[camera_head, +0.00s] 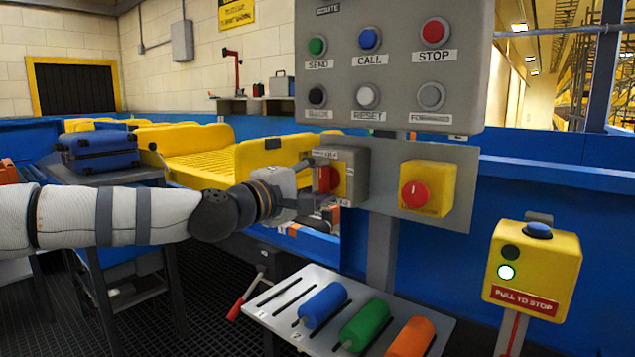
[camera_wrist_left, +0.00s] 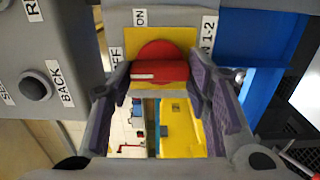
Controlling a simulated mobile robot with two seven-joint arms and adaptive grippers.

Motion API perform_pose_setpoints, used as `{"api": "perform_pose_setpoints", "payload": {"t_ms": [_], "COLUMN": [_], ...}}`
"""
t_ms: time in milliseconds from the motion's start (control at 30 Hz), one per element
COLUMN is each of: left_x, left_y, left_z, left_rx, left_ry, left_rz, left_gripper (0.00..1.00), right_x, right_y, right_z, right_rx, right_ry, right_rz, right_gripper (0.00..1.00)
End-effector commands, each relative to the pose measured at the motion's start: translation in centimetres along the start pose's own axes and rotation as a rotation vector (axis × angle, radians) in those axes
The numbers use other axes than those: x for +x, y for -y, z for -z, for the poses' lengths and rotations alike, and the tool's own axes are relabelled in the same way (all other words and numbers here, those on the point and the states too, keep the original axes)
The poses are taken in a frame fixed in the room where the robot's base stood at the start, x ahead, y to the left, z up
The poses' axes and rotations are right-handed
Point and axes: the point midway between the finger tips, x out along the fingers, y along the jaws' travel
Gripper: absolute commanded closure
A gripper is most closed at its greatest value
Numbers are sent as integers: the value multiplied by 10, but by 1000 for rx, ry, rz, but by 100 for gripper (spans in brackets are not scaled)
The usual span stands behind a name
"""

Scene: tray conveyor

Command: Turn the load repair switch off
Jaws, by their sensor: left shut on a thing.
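A grey switch box (camera_head: 352,178) with a yellow face and a red rotary knob (camera_head: 328,178) is mounted left on the panel under the button box. In the left wrist view the red knob (camera_wrist_left: 160,72) sits on a yellow plate (camera_wrist_left: 185,38). A white mark is at the handle's left end, on the side of a partly hidden label ending "FF"; an "ON" label (camera_wrist_left: 140,17) is higher up. My left gripper (camera_wrist_left: 160,82) is shut on the knob's handle, a finger at each end. It also shows in the head view (camera_head: 312,192). My right gripper is not in view.
A yellow box with a red knob (camera_head: 414,194) is to the right on the same panel. The grey button box (camera_head: 390,60) hangs just above. A rack with coloured cylinders (camera_head: 322,305) lies below. A yellow pull-to-stop box (camera_head: 535,268) stands at right.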

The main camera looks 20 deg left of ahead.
Motion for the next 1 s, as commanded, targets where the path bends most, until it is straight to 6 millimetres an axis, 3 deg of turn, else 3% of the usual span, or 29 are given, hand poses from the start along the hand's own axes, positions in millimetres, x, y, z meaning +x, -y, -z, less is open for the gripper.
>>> {"api": "perform_pose_setpoints", "payload": {"t_ms": [200,233,300,667,1000], "left_x": [0,0,0,-7,-92], "left_y": [0,0,0,0,-2], "left_z": [0,0,0,0,0], "left_rx": [-4,-4,-4,-2,-5], "left_ry": [1,1,1,1,0], "left_rz": [1,1,1,0,-3], "left_gripper": [83,49,35,35,35], "right_x": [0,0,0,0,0], "right_y": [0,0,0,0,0], "right_z": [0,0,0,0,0], "right_rx": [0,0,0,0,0], "right_ry": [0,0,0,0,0], "right_rz": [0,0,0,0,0], "right_gripper": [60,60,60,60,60]}}
